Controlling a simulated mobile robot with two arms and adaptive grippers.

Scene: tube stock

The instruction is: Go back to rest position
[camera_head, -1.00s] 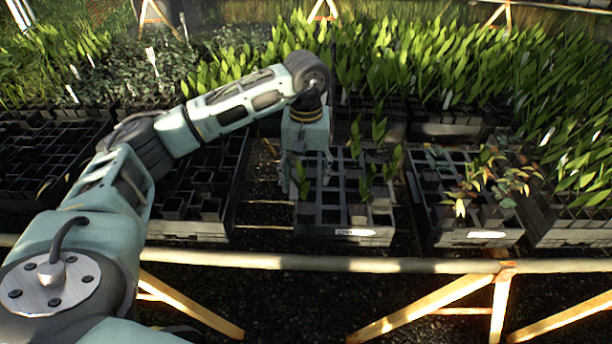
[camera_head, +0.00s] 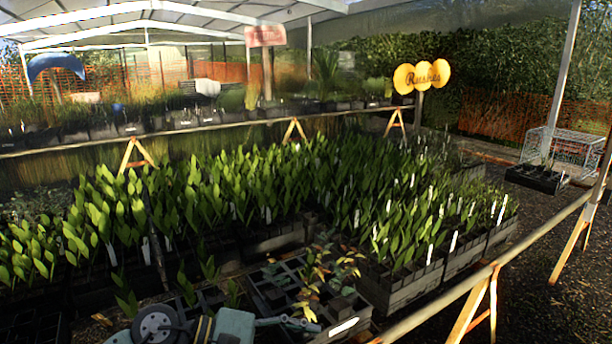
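My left gripper (camera_head: 288,322) shows at the bottom edge of the head view, with its wrist to the left of it. Its fingers point right, in front of a black tray (camera_head: 345,328) that holds plants with reddish and yellow leaves (camera_head: 312,272). The fingers are small and dark, so I cannot tell whether they are open or shut. I see no plant or pot held in them. Most of the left arm is below the picture. My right gripper is not in view.
Trays of green seedlings (camera_head: 230,190) fill the bench. Its pale rail (camera_head: 450,300) runs along the right, with slanted legs. A wire crate (camera_head: 565,148) and a black tray (camera_head: 535,178) stand beyond. Dark gravel ground (camera_head: 520,290) at right is open.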

